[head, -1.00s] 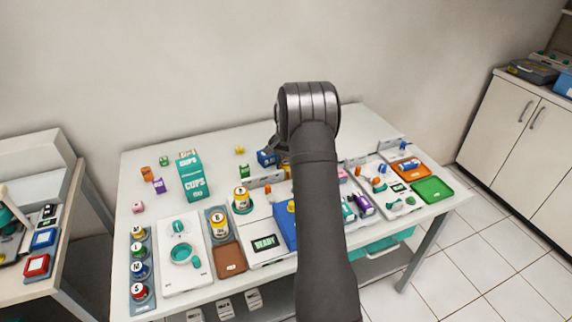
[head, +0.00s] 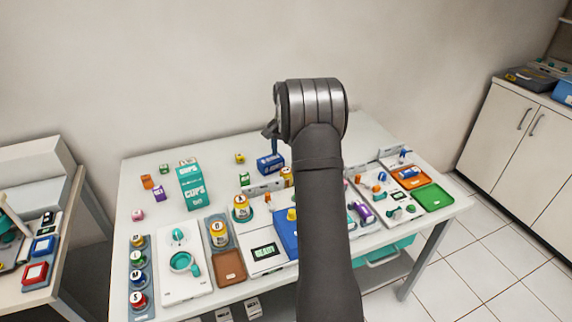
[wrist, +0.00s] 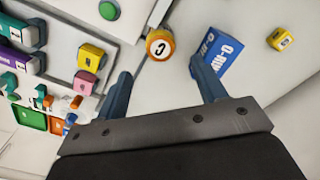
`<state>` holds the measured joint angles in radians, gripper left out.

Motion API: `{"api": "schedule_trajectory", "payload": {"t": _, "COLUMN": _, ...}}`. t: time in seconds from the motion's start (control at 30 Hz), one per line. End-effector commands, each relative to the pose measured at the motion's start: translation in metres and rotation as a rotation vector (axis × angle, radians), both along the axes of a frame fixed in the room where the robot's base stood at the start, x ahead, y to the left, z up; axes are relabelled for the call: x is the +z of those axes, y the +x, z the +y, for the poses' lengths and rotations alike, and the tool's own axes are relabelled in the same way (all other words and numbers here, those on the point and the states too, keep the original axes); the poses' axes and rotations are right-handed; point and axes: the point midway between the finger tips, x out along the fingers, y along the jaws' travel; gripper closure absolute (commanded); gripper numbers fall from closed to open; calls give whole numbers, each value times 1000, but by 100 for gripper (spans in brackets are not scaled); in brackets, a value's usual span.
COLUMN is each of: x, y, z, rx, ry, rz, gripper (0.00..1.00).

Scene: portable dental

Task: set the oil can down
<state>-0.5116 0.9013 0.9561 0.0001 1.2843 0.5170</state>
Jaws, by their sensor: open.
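My gripper (wrist: 163,88) is open, with its two blue-grey fingers well apart and nothing between them. In the head view its fingers (head: 270,130) show just left of my wrist, above the back of the table. A small can with an orange-ringed round top marked "C" (wrist: 160,44) stands upright past the fingertips, apart from them; it seems to be the orange-yellow can (head: 287,176) beside my arm. I cannot read its label, so whether it is the oil can is uncertain. A blue box (wrist: 222,52) lies close beside the right finger in the wrist view; it also shows in the head view (head: 270,164).
The table's back right corner is clear.

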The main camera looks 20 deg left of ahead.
Motion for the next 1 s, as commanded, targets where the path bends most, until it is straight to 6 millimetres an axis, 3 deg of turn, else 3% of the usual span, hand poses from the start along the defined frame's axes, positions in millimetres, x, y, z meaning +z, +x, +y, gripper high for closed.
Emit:
{"api": "schedule_trajectory", "payload": {"t": 0.13, "x": 20, "y": 0, "z": 0, "rx": 0, "ry": 1, "rz": -2, "gripper": 36}}
{"api": "schedule_trajectory", "payload": {"t": 0.2, "x": 25, "y": 0, "z": 0, "rx": 0, "ry": 0, "rz": 0, "gripper": 31}}
{"api": "schedule_trajectory", "payload": {"t": 0.37, "x": 29, "y": 0, "z": 0, "rx": 0, "ry": 0, "rz": 0, "gripper": 31}}
{"api": "schedule_trajectory", "payload": {"t": 0.77, "x": 27, "y": -1, "z": -1, "rx": 10, "ry": -10, "rz": -2, "gripper": 31}}
{"api": "schedule_trajectory", "payload": {"t": 0.87, "x": 20, "y": -5, "z": -8, "rx": 69, "ry": -67, "rz": -20, "gripper": 31}}
{"api": "schedule_trajectory", "payload": {"t": 1.0, "x": 1, "y": -17, "z": -29, "rx": 271, "ry": -248, "rz": -68, "gripper": 31}}
